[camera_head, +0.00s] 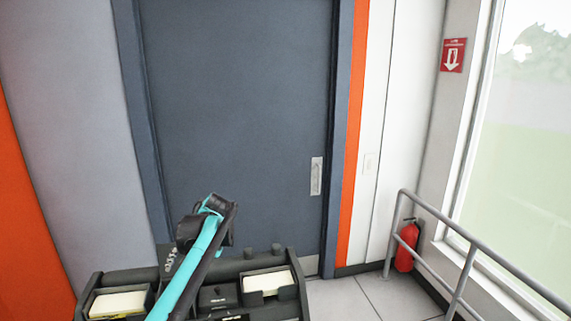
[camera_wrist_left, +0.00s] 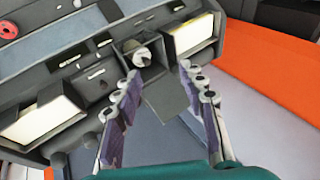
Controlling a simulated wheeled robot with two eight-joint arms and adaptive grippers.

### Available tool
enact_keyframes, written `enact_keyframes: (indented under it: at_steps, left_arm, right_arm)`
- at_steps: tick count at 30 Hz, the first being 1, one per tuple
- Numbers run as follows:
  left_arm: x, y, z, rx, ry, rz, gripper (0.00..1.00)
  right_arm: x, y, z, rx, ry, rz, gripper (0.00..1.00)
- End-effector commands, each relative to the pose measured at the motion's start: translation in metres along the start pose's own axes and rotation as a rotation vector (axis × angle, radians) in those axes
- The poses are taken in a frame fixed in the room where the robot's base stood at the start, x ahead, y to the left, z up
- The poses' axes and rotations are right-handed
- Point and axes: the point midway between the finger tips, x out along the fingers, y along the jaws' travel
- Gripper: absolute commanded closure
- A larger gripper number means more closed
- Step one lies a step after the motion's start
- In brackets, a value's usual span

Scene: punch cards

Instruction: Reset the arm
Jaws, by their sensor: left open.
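My left gripper (camera_wrist_left: 160,76) is open in the left wrist view, with its two purple-grey padded fingers spread and nothing between them. Beyond the fingertips is a dark punch-card console (camera_wrist_left: 90,62), which appears tilted in that view. In the head view, my teal and black left arm (camera_head: 203,255) rises in front of the console (camera_head: 226,266). The left gripper's fingers cannot be made out there. My right gripper is in neither view.
Cream card stacks lie in the console's left tray (camera_head: 118,303) and right tray (camera_head: 267,281). A closed grey door (camera_head: 240,110) stands behind. To the right are a grey railing (camera_head: 470,255) and a red fire extinguisher (camera_head: 407,246). Tiled floor (camera_head: 345,300) is clear right of the console.

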Motion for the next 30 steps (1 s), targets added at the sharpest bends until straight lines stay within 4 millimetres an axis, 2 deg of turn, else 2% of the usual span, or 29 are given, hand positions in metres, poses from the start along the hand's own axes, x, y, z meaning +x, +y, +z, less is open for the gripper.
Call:
enact_keyframes:
  at_steps: [1,6,11,18,21,25,30]
  left_arm:
    - [-0.003,0.002,0.022,0.005,0.018,0.037,0.59]
    - [-0.016,0.014,0.087,0.024,0.09,0.168,0.59]
    - [-0.017,0.033,0.156,0.029,0.163,0.284,0.59]
    - [0.001,0.072,0.26,0.017,0.281,0.443,0.59]
    - [0.013,0.09,0.294,0.006,0.324,0.495,0.59]
    - [0.026,0.106,0.324,-0.006,0.365,0.541,0.59]
    - [0.032,0.115,0.338,-0.013,0.387,0.565,0.59]
  right_arm:
    - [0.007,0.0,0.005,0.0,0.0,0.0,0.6]
    - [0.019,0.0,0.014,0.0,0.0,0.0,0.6]
    - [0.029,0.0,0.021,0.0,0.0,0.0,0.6]
    - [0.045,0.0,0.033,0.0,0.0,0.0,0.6]
    - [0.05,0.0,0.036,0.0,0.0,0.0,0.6]
    - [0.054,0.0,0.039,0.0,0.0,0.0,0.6]
    - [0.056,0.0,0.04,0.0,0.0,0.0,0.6]
